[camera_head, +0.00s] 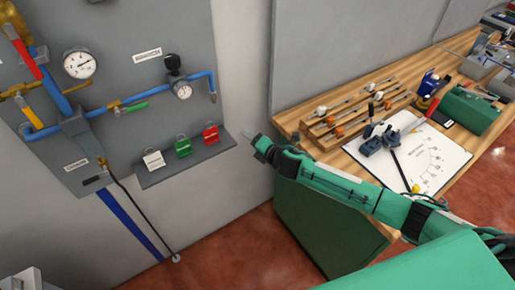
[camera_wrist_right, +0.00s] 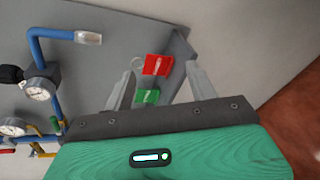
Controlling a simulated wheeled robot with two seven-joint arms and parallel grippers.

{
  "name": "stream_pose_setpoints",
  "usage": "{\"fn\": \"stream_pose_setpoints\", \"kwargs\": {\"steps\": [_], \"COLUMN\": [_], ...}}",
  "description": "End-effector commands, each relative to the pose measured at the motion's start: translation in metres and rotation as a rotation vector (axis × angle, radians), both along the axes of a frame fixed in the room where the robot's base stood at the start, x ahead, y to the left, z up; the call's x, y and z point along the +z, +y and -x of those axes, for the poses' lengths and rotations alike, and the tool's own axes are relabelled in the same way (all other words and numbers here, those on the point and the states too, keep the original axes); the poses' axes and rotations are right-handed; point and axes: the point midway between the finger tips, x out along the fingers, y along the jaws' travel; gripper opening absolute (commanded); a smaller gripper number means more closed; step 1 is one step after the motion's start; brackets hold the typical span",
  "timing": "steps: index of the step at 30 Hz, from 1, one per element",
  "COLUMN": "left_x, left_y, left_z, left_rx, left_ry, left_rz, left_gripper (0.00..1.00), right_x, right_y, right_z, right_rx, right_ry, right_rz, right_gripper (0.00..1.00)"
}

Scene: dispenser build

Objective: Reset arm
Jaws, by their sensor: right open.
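My right arm comes in from the lower right of the head view, and its gripper (camera_head: 254,140) is in front of the wall, close to the right end of the grey shelf. In the right wrist view the two fingers of the right gripper (camera_wrist_right: 161,70) stand apart with nothing held between them. A red padlock (camera_head: 211,134) and a green padlock (camera_head: 183,147) sit on the shelf beyond the fingers. They also show in the wrist view as the red padlock (camera_wrist_right: 157,65) and the green padlock (camera_wrist_right: 148,96). I do not see my left gripper.
The wall panel (camera_head: 130,28) carries blue pipes, valves and gauges (camera_head: 79,64). A white padlock (camera_head: 153,161) is on the shelf (camera_head: 190,165). A wooden workbench (camera_head: 350,155) on the right holds a rack (camera_head: 330,138), a paper chart (camera_head: 440,150) and a green box (camera_head: 466,110).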

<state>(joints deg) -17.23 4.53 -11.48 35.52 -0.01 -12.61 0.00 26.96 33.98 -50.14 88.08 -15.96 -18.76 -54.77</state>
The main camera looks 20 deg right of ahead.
Motion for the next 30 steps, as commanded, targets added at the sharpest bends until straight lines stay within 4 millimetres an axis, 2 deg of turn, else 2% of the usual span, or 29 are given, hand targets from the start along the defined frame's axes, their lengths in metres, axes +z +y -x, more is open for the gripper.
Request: {"fn": "stream_pose_setpoints", "kwargs": {"steps": [6, 23, 26, 29, 30], "left_x": [-0.001, -0.002, -0.004, -0.008, -0.010], "left_y": [0.001, 0.002, 0.002, 0.001, 0.001], "left_z": [0.001, -0.001, -0.001, -0.001, -0.001], "left_rx": [0.000, 0.000, 0.000, 0.000, 0.000], "left_ry": [0.001, 0.000, 0.000, -0.001, -0.001], "left_rz": [-0.001, -0.002, -0.002, -0.002, -0.002], "left_gripper": [0.58, 0.58, 0.58, 0.58, 0.58], "right_x": [-0.014, -0.019, -0.045, -0.097, -0.123], "right_y": [-0.004, -0.005, -0.012, -0.027, -0.034], "right_z": [0.001, 0.002, 0.006, 0.017, 0.025], "right_rx": [-0.024, -0.031, -0.072, -0.164, -0.213], "right_ry": [0.031, 0.040, 0.093, 0.197, 0.250], "right_rz": [-0.031, -0.039, -0.086, -0.185, -0.236], "right_gripper": [0.58, 0.58, 0.58, 0.58, 0.58]}}
